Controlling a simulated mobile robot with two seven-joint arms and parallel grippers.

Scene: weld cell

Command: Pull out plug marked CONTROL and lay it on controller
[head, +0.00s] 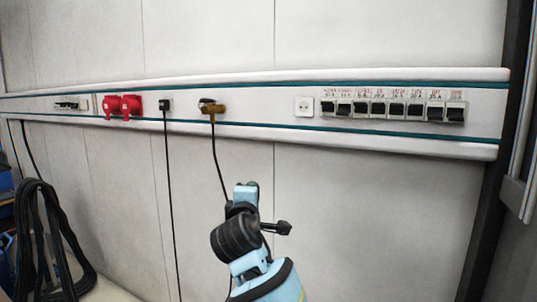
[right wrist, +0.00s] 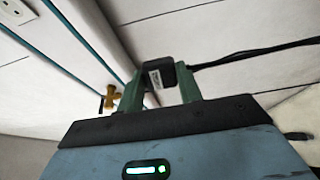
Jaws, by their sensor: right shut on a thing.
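My right gripper (right wrist: 160,83) is shut on a black plug (right wrist: 156,73) in the right wrist view. The plug bears a small white label whose writing I cannot read. Dark cable runs from near it to the right of that view. The plug appears clear of the wall rail. In the head view my right arm (head: 247,235) rises at lower middle, below the rail; its fingers and the held plug cannot be made out there. I cannot identify a controller in either view. My left gripper is not in view.
The wall rail (head: 260,128) carries a black plug with cable (head: 165,104), a brass-coloured fitting (head: 214,109) with a cable, red sockets (head: 122,106), an empty white socket (head: 304,106) and several labelled breakers (head: 395,108). Coiled black hose (head: 45,240) hangs at lower left.

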